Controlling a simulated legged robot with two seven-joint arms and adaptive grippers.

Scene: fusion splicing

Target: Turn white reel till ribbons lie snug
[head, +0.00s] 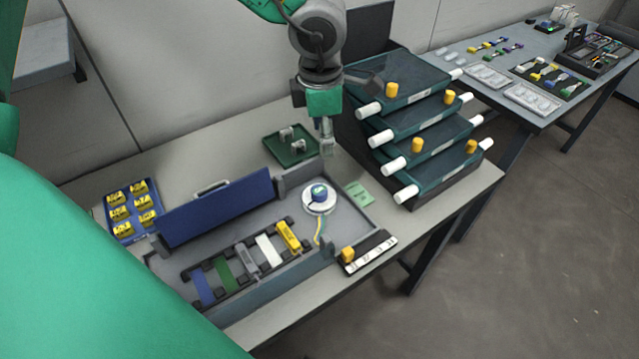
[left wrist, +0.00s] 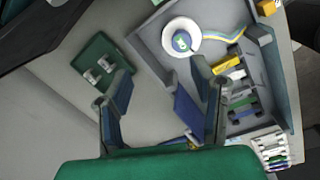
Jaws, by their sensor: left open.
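The white reel (head: 311,207) with a blue hub (head: 319,192) sits at the right end of the grey tray (head: 352,215). It also shows in the left wrist view (left wrist: 169,38), with its hub marked green and white. Thin yellow and blue ribbons (head: 318,233) leave the reel and run towards the tray's front wall; they show in the left wrist view (left wrist: 222,41) as a curved strand. How snug they lie on the reel is too small to tell. My left gripper (head: 327,148) is open and empty above and behind the reel, apart from it; its fingers show in the left wrist view (left wrist: 162,90).
A blue raised lid (head: 215,208) stands along the tray's back. Coloured bars (head: 243,262) lie in the tray. A dark green dish (head: 290,151) sits behind the reel. Stacked dark trays (head: 420,130) rise close right of my gripper. A blue box (head: 122,226) stands left.

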